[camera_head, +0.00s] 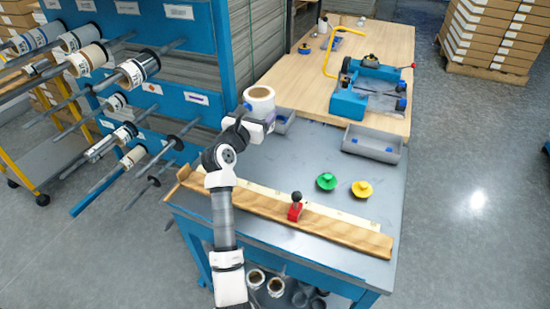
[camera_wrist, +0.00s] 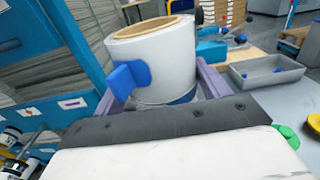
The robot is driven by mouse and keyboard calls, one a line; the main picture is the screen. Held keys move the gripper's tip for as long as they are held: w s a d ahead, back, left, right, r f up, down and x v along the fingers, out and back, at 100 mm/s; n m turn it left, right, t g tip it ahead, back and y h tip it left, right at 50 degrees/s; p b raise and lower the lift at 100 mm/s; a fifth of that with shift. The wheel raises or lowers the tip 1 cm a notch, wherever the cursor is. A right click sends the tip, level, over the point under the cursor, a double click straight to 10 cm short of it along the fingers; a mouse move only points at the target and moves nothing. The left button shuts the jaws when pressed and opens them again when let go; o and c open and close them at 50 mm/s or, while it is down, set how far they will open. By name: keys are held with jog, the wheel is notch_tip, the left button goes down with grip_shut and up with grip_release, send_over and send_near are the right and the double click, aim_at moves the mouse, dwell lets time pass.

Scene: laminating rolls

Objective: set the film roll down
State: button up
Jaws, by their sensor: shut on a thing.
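The film roll (camera_head: 259,100) is a white cylinder with a brown core, upright at the back left of the grey table (camera_head: 300,155). It also fills the upper middle of the wrist view (camera_wrist: 165,65). My gripper (camera_head: 262,116) is shut on the film roll, with a blue finger pad (camera_wrist: 128,78) against its near left side. The other fingertip is hidden by the roll. A dark blue band shows low on the roll. Its underside is hidden, so I cannot tell whether it touches the table.
A grey bin (camera_head: 371,144) stands right of the roll, and a small bin partly shows beside it. A blue rack (camera_head: 165,100) holds rolls at left. The table's middle is clear.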

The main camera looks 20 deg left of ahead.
notch_tip(320, 180, down, 17)
jog(key=shift+r+p, duration=0.15)
jog(key=shift+p, duration=0.4)
jog(key=shift+f, duration=0.25)
jog(key=o, duration=1.2)
jog(key=shift+r, duration=0.1)
